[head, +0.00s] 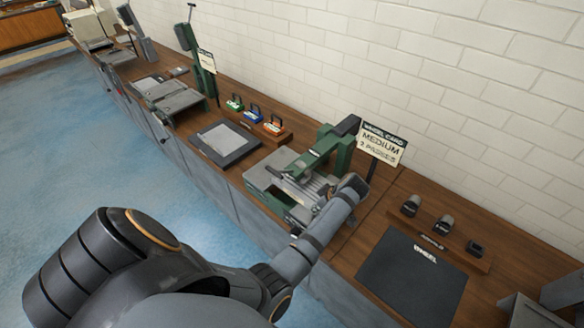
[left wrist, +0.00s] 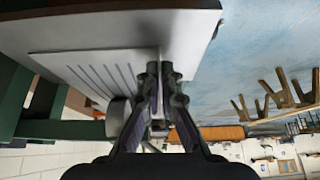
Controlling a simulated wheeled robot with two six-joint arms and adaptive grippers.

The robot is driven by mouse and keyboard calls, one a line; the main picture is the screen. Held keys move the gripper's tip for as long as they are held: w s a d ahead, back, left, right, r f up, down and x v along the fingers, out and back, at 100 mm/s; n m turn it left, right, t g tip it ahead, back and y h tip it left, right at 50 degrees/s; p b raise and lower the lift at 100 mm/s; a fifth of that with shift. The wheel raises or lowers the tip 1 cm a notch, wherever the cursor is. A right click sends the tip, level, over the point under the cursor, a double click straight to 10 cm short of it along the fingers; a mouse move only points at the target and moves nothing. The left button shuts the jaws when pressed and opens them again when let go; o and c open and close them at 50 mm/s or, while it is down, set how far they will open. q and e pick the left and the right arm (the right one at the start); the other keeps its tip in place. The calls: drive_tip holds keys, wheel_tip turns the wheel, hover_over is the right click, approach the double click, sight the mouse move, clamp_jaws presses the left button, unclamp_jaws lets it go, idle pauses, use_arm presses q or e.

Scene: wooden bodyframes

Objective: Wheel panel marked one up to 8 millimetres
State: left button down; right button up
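A green and grey machine (head: 273,180) with a grey bed stands on the bench. Its card (head: 381,144) reads "WHEEL CARD MEDIUM 2 PIECES". In the left wrist view its pale plate with several dark parallel lines (left wrist: 85,70) fills the upper left. A thin upright grey plate (left wrist: 161,42) rises at that plate's edge. My left gripper (left wrist: 160,70) has its fingertips close together on the thin plate. In the head view my left arm reaches over the machine's right side, and the fingertips are hard to make out. No panel marked one can be read. My right gripper is not in view.
A dark mat marked "WHEEL" (head: 415,282) lies right of the machine, below a wooden rack (head: 455,248) with several dark blocks. Left are a dark tray (head: 224,144) and a rack of coloured handled blocks (head: 253,117). A white brick wall backs the bench.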

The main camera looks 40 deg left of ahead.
use_arm(q)
drive_tip(key=shift+a, duration=0.1)
drive_tip(key=shift+w+a+p, duration=0.15)
drive_tip(key=shift+a+p, duration=0.05)
drive_tip(key=shift+a, duration=1.5)
drive_tip(key=shift+w+a+p, duration=0.1)
drive_tip(key=shift+a+p, duration=0.1)
drive_tip(key=shift+a, duration=1.45)
drive_tip(key=c, duration=0.9)
unclamp_jaws()
drive_tip(key=shift+o, duration=0.2)
drive_tip(key=shift+d, duration=0.15)
drive_tip(key=shift+s+d+p, duration=0.2)
drive_tip(key=shift+d+p, duration=0.25)
drive_tip(key=shift+d, duration=1.95)
